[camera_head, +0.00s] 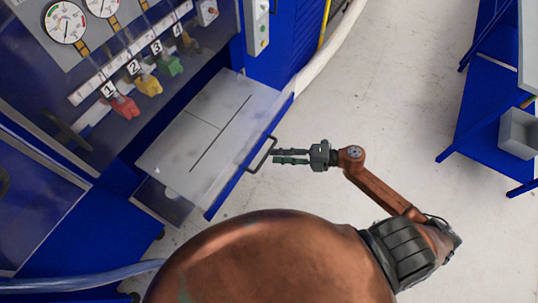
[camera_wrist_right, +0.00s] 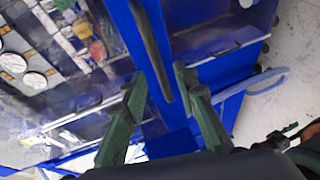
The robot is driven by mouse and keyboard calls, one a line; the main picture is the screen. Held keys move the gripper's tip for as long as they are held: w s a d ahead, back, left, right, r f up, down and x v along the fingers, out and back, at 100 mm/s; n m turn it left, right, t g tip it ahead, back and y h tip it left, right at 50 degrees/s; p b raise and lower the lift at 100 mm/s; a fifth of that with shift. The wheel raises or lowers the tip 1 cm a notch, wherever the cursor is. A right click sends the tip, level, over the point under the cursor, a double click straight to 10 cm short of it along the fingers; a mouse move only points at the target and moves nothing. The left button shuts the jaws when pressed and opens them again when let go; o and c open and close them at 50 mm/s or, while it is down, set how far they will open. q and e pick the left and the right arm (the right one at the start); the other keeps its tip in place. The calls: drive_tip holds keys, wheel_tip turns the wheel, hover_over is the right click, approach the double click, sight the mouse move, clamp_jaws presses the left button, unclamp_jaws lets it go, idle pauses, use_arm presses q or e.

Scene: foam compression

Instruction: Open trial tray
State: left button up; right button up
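The trial tray (camera_head: 190,125) is a flat grey panel with a dark slot line and a blue front edge. It sticks out from the blue machine in the head view. A dark bar handle (camera_head: 264,155) stands off its front edge, and the handle (camera_wrist_right: 152,50) also shows in the right wrist view. My right gripper (camera_head: 276,156) is just right of the handle, its fingers pointing at it. Its green fingers (camera_wrist_right: 160,82) are apart in the wrist view, with the handle's end between the tips. I see no grip on it. My left gripper is out of view.
The blue machine carries gauges (camera_head: 65,22) and several numbered coloured knobs (camera_head: 149,85) above the tray. A white hose (camera_head: 335,40) runs to the tray's right. A blue bench (camera_head: 480,140) stands at far right. The floor between is clear.

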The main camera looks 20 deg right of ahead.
drive_tip(key=v, duration=0.7)
idle(0.3)
